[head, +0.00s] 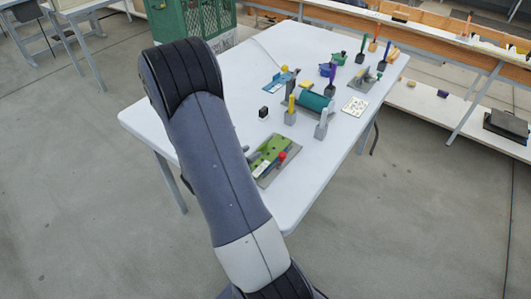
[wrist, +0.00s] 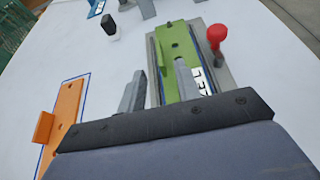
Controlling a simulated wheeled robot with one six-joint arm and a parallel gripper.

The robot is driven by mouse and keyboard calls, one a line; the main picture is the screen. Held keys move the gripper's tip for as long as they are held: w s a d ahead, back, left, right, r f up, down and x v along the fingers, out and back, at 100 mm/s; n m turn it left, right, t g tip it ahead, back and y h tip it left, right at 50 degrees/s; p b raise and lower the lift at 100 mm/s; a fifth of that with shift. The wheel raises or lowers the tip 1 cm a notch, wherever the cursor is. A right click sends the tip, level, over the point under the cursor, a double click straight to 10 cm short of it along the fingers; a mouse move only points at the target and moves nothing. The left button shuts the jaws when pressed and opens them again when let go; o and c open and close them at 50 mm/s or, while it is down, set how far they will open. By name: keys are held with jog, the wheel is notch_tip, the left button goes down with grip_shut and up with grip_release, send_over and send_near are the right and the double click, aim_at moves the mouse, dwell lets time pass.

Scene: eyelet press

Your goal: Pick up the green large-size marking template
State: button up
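The green marking template (wrist: 174,42) is a long flat plate with holes and a white printed label. It lies on a grey base (wrist: 232,78) that has a red knob (wrist: 216,34). In the head view the green template (head: 270,148) is near the table's front edge, partly hidden by my arm. My gripper (wrist: 160,82) is open with nothing between its fingers. In the wrist view its right finger overlaps the plate and its left finger is just left of it. I cannot tell whether either touches.
An orange template (wrist: 66,116) with an upright tab lies at left inside a blue outline. A small black-and-white item (wrist: 110,27) stands beyond. Grey holders with coloured handles, a teal roller (head: 316,103) and other tools stand farther back on the white table (head: 310,180).

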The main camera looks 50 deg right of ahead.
aim_at(260, 147)
jog(key=shift+w+d+f, duration=0.1)
jog(key=shift+d, duration=0.1)
jog(key=shift+p+x, duration=0.6)
jog(key=shift+x, duration=2)
jog(key=shift+d, duration=0.1)
jog(key=shift+c, duration=0.2)
grip_shut()
